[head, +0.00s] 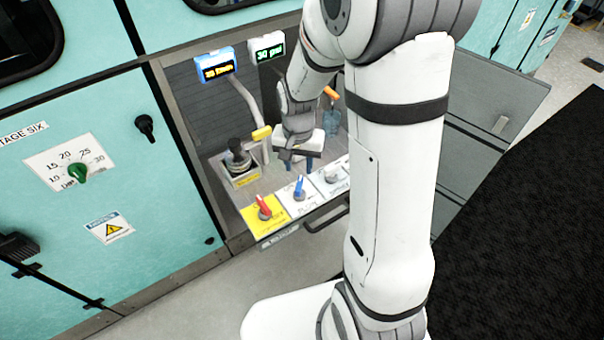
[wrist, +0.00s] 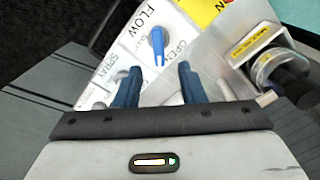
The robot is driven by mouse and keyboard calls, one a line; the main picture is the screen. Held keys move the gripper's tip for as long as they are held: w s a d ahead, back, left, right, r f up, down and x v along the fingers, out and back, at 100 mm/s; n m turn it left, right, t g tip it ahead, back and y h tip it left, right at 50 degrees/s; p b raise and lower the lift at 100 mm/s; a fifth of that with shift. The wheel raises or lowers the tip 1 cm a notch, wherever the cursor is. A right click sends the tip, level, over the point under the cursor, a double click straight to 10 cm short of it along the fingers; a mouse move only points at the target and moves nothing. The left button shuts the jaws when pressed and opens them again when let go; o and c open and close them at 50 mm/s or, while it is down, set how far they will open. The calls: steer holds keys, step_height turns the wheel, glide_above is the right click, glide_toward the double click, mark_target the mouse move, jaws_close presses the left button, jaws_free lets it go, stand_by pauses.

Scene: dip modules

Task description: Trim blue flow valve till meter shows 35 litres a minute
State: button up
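The blue flow valve (head: 299,187) is a small blue lever handle on a white plate, between a red and a grey valve. In the wrist view the blue valve (wrist: 157,44), beside the word FLOW, lies just beyond and between my fingertips, with no contact visible. My gripper (wrist: 160,72) is open with two blue fingers and nothing between them. In the head view my gripper (head: 300,160) hangs above and behind the valve row. The blue-framed meter (head: 215,66) shows orange characters, too blurred to read surely.
A red valve (head: 264,207) on yellow and a grey valve (head: 332,174) flank the blue one. A second meter (head: 267,48) shows green characters. A yellow handle (head: 261,133) and an orange handle (head: 331,92) stand near my gripper. A green dial (head: 77,173) is on the left panel.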

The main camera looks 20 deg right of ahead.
mark_target(299, 182)
step_height(299, 182, down, 6)
steer(key=shift+f, duration=0.15)
stand_by(0.3)
jaws_close()
